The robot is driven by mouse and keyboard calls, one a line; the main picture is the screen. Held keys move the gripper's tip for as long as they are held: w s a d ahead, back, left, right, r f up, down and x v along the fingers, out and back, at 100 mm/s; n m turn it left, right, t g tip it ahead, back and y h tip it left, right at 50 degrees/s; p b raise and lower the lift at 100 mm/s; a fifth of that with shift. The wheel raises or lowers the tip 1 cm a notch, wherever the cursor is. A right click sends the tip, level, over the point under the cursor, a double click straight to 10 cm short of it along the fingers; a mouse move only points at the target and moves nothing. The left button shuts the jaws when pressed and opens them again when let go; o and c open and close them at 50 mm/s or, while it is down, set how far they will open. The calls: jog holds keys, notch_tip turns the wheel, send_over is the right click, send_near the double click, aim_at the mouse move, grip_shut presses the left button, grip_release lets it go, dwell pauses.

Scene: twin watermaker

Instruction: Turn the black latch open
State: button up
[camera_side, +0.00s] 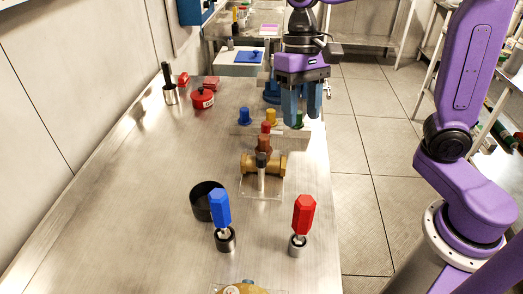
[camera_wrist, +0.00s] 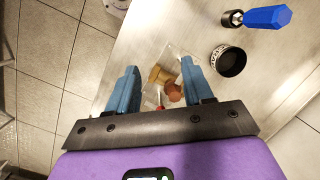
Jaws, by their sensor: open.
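A brass valve (camera_side: 248,165) lies on a clear plate near the table's right edge in the side view. A dark upright piece (camera_side: 261,160) stands at its middle; it may be the black latch, but I cannot tell for sure. My gripper (camera_side: 302,108) is open and empty, fingers down, above and beyond the valve. In the wrist view my gripper (camera_wrist: 159,68) shows two blue fingers spread apart, with the brass valve (camera_wrist: 160,75) seen between them, well below. A copper-coloured part (camera_wrist: 173,92) is beside it. The latch is not clear in the wrist view.
A blue-handled tool (camera_side: 220,208), a red-handled tool (camera_side: 304,215) and a black cup (camera_side: 203,202) stand nearer the camera. Blue (camera_side: 244,116) and yellow (camera_side: 271,116) knobs stand close to my gripper. A red pot (camera_side: 202,98) is farther left. The table's left middle is clear.

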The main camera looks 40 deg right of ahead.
jog(key=w+r+m+y, duration=0.2)
jog(key=w+r+m, duration=0.2)
jog(key=w+m, duration=0.45)
jog(key=g, duration=0.1)
send_near(261, 155)
jog(key=shift+n, duration=0.35)
jog(key=x, duration=0.9)
jog(key=shift+s+f, duration=0.1)
jog(key=shift+s, duration=0.05)
grip_shut()
